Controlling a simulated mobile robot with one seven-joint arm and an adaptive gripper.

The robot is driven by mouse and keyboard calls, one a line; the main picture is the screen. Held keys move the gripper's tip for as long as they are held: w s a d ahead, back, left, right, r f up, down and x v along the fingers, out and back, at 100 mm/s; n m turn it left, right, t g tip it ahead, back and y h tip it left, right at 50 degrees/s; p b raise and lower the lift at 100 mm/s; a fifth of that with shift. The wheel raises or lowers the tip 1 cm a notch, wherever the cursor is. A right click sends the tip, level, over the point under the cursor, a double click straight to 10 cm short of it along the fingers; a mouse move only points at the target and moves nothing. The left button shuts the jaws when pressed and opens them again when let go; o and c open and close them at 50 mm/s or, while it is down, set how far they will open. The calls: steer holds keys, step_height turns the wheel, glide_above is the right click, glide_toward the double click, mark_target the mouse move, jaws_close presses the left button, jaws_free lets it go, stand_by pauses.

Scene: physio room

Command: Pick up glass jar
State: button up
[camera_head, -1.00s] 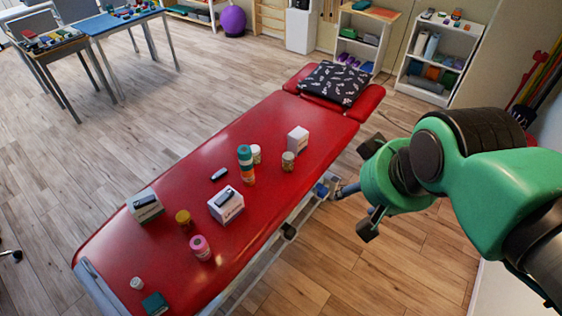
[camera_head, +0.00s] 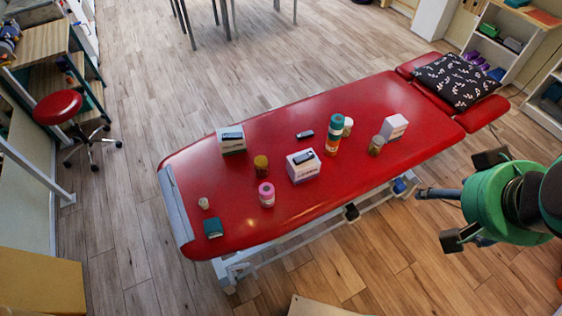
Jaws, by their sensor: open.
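A small jar with a pale lid and brownish-green sides (camera_head: 376,145) stands upright on the red treatment table (camera_head: 270,212), toward its right part; it looks like the glass jar. An amber jar with a dark yellow lid (camera_head: 261,165) stands further left, and I cannot tell whether it is also glass. My gripper (camera_head: 468,199) is open and empty, off the table's near right side. Its two dark fingertips are wide apart, and it is well clear of every jar.
Around the jar stand a white box (camera_head: 393,127), an orange and teal cylinder (camera_head: 333,134) and a pale-lidded container (camera_head: 347,126). More boxes, a pink roll (camera_head: 266,194) and a patterned pillow (camera_head: 458,81) are on the table. A red stool (camera_head: 58,107) stands left.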

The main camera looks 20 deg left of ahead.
steer(key=w+a+g, duration=0.1)
steer(key=w+a, duration=0.4)
steer(key=w, duration=0.3)
steer(key=w+a+g, duration=0.1)
steer(key=w+a, duration=0.3)
steer(key=w, duration=0.4)
steer(key=w+a+f+m+g+y, duration=0.1)
steer(key=w+a+f, duration=0.7)
steer(key=w+a, duration=0.4)
steer(key=m+g+h, duration=0.1)
steer(key=m+g, duration=0.1)
steer(key=g, duration=0.1)
glide_toward(261, 161)
steer(key=shift+s+p, duration=0.1)
steer(key=shift+p, duration=0.2)
steer(key=shift+d+f, duration=0.1)
step_height(261, 161, down, 8)
steer(key=shift+r+b, duration=0.15)
steer(key=shift+b, duration=0.3)
steer(key=shift+f, duration=0.4)
